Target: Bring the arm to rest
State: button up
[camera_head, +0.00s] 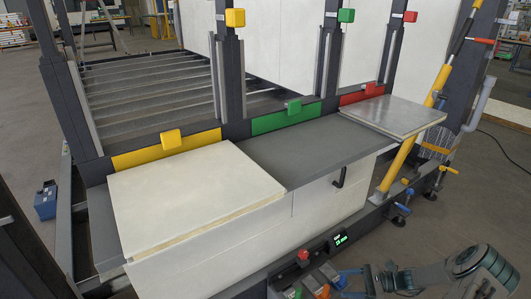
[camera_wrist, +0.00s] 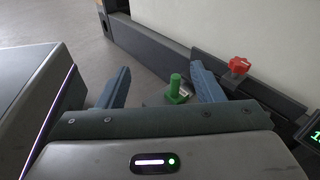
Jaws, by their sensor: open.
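My gripper (camera_wrist: 160,68) shows in the wrist view with its two blue fingers spread apart and nothing held between them. In the head view my gripper (camera_head: 352,281) is at the bottom right, low in front of the frame's front side. My arm comes in from the lower right corner. In the wrist view a green knob-like piece (camera_wrist: 176,88) shows between the fingers, near the right one. It seems to lie beyond them, and I cannot tell how far.
A red knob (camera_head: 303,255) and a green-lit display (camera_head: 341,239) sit on the frame's front edge, close to my gripper. Small coloured pieces (camera_head: 318,285) lie left of it. A white panel (camera_head: 195,190) and a grey plate (camera_head: 395,115) rest on top.

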jog(key=s+a+r+n+g+h+p, duration=0.15)
jog(key=a+r+n+h+p, duration=0.35)
jog(key=r, duration=0.9)
jog(key=s+r+n+g+h+p, duration=0.1)
jog(key=s+r+n+h+p, duration=0.15)
jog(key=r+p, duration=0.7)
jog(key=s+a+r+n+g+h+p, duration=0.2)
jog(key=a+r+n+h+p, duration=0.15)
jog(key=r, duration=1.35)
jog(key=s+a+r+n+t+h+p, duration=0.1)
jog(key=s+r+p, duration=0.3)
jog(key=r, duration=0.5)
jog(key=s+a+r+n+t+h+p, duration=0.1)
jog(key=s+r+n+t+h+p, duration=0.1)
jog(key=s+r+p, duration=0.3)
jog(key=s+a+r+n+t+h+p, duration=0.1)
jog(key=s+r+n+p, duration=0.3)
jog(key=r, duration=0.8)
jog(key=shift+s+a+r+t+h+p, duration=0.4)
jog(key=shift+s+t+h+p, duration=0.15)
jog(key=shift+s+t, duration=0.35)
